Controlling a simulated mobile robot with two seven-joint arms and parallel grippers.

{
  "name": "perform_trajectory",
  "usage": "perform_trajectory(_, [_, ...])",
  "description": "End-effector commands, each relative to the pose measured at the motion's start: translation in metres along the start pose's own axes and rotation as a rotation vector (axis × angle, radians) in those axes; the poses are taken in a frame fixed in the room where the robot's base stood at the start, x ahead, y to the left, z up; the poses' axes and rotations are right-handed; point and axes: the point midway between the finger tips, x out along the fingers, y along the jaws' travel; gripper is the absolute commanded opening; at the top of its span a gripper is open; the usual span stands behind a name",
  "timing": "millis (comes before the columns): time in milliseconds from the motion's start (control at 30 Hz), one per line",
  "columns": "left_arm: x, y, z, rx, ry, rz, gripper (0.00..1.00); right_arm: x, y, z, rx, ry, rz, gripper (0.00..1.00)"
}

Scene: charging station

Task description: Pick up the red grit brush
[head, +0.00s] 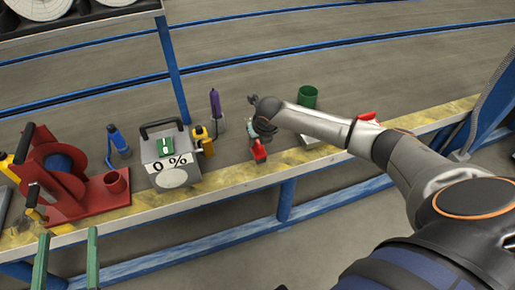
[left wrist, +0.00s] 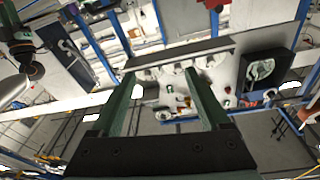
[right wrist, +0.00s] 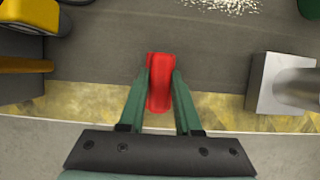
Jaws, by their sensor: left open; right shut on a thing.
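The red grit brush (head: 258,150) is at the front of the workbench, by the yellow edge stripe, under my right gripper (head: 262,134). In the right wrist view the red body of the brush (right wrist: 159,88) stands between the two green fingers, which are shut on it. I cannot tell whether it still touches the bench; its lower part is hidden. My left gripper (head: 66,258) is open and empty at the lower left, in front of the bench edge. The left wrist view shows its fingers (left wrist: 160,75) spread apart with only the distant room beyond.
Left of the brush stand a yellow tool (head: 203,140), a purple-handled tool (head: 215,105), a grey box marked 0 % (head: 172,150), a blue tool (head: 118,140) and a red machine (head: 100,195). A green cup (head: 308,96) and a metal block (right wrist: 265,85) are to the right.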

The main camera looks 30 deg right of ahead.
Motion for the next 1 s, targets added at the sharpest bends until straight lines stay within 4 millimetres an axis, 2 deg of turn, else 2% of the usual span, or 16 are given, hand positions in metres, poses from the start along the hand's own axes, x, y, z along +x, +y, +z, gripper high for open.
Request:
perform_trajectory(33, [0.0,0.0,0.0,0.0,-0.001,0.0,0.79,0.0,0.0,0.0,0.0,0.0,0.0,0.19])
perform_trajectory(200, [0.0,0.0,0.0,0.0,-0.001,0.0,0.79,0.0,0.0,0.0,0.0,0.0,0.0,0.0])
perform_trajectory(867, [0.0,0.0,0.003,-0.007,-0.021,0.001,0.79,-0.006,0.0,0.003,0.0,-0.002,0.001,0.0])
perform_trajectory(933, [0.0,0.0,0.007,-0.014,-0.04,0.001,0.79,-0.01,0.0,0.006,0.001,-0.002,0.001,0.0])
perform_trajectory(1000, [-0.004,0.004,0.028,-0.039,-0.118,0.0,0.79,-0.016,0.0,0.009,0.001,-0.003,0.001,0.0])
